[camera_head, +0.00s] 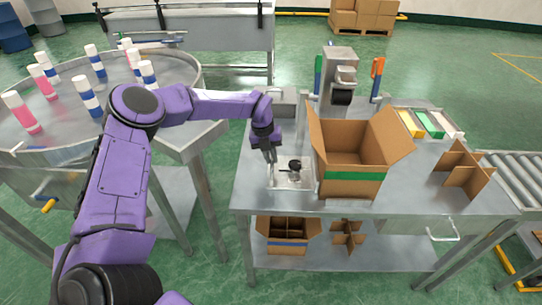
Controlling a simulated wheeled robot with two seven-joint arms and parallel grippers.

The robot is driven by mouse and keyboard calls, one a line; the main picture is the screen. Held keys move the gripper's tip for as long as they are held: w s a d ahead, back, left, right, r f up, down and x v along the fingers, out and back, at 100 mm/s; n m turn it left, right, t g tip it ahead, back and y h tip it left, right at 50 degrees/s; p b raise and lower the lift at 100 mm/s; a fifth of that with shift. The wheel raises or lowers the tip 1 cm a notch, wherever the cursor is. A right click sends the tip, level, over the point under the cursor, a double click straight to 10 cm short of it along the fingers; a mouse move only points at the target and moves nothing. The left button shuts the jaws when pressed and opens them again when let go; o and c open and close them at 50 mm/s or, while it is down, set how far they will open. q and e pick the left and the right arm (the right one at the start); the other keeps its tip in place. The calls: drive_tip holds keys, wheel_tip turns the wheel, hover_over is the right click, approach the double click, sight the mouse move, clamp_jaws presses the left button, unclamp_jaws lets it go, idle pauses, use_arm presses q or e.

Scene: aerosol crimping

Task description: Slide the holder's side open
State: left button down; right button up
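The holder (292,182) is a small pale block with a dark round part on top. It sits near the front left of the metal table (300,205), left of the open cardboard box. My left gripper (271,158) reaches in from the left and points down at the holder's back left side. Its fingertips are very close to the holder, and I cannot tell whether they touch it. The fingers are too small to show whether they are open or shut. My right gripper is not in view.
The open cardboard box (352,174) with a green band stands close right of the holder. A grey crimping machine (340,73) stands behind. Coloured bins (428,122) and a cardboard divider (463,169) are on the right. A round table with several bottles (87,96) stands left.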

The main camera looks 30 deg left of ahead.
use_arm(q)
drive_tip(key=s+a, duration=0.2)
drive_tip(key=a, duration=0.1)
drive_tip(key=s+a, duration=0.1)
drive_tip(key=a, duration=0.1)
drive_tip(key=c, duration=1.3)
unclamp_jaws()
drive_tip(key=shift+a, duration=0.1)
drive_tip(key=shift+o, duration=0.8)
drive_tip(key=shift+s+a, duration=0.15)
drive_tip(key=shift+s, duration=0.05)
drive_tip(key=shift+w, duration=0.15)
drive_tip(key=shift+r, duration=0.45)
wheel_tip(320, 180, up, 9)
drive_tip(key=s+a+b, duration=0.1)
drive_tip(key=shift+s+a+r, duration=0.15)
drive_tip(key=shift+a+r, duration=0.05)
drive_tip(key=shift+a, duration=0.15)
